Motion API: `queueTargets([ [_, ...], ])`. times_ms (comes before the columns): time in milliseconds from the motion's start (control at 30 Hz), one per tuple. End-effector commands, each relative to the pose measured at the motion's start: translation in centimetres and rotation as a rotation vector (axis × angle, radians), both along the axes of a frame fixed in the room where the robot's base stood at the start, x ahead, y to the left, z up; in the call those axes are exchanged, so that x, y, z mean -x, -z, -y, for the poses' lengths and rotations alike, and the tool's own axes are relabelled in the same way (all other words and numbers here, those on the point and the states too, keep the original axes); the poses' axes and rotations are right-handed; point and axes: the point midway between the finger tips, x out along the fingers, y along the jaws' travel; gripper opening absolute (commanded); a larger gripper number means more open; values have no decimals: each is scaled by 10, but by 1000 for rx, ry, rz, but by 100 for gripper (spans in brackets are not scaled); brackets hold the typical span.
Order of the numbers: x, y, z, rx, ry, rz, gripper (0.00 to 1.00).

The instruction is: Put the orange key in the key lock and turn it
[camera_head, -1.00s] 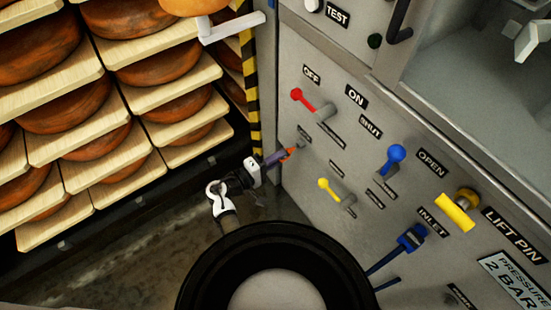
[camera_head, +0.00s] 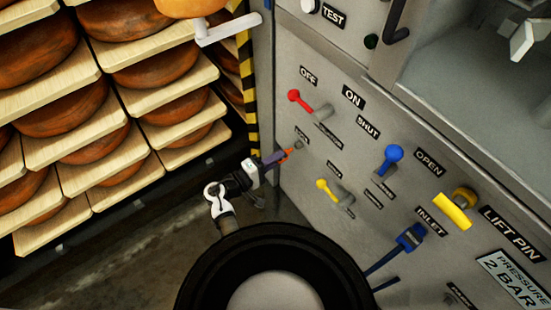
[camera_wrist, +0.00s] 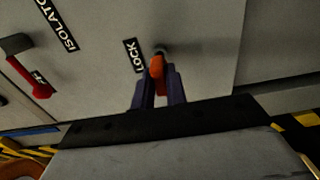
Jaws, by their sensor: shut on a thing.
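The orange key (camera_wrist: 156,68) is held between the purple fingers of my gripper (camera_wrist: 157,88), which is shut on it. In the head view the key (camera_head: 287,153) sticks out from my gripper (camera_head: 274,159) toward the grey panel. The key lock (camera_wrist: 161,50) is a small dark round fitting beside the LOCK label (camera_wrist: 136,55); it also shows in the head view (camera_head: 299,145). The key's tip lies very close to the lock and overlaps it in the wrist view. I cannot tell whether the tip is inside it.
The panel carries a red lever (camera_head: 294,96), a blue lever (camera_head: 393,153), a yellow lever (camera_head: 322,184) and a yellow handle (camera_head: 454,211). Cheese wheels on wooden shelves (camera_head: 84,187) stand at the left. A yellow-black striped post (camera_head: 248,90) stands close to my gripper.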

Motion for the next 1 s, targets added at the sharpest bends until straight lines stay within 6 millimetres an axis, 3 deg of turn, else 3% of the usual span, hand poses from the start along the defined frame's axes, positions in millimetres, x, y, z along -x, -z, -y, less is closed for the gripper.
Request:
queueTargets([
  [1000, -8, 0, 11, 0, 0, 0, 0],
])
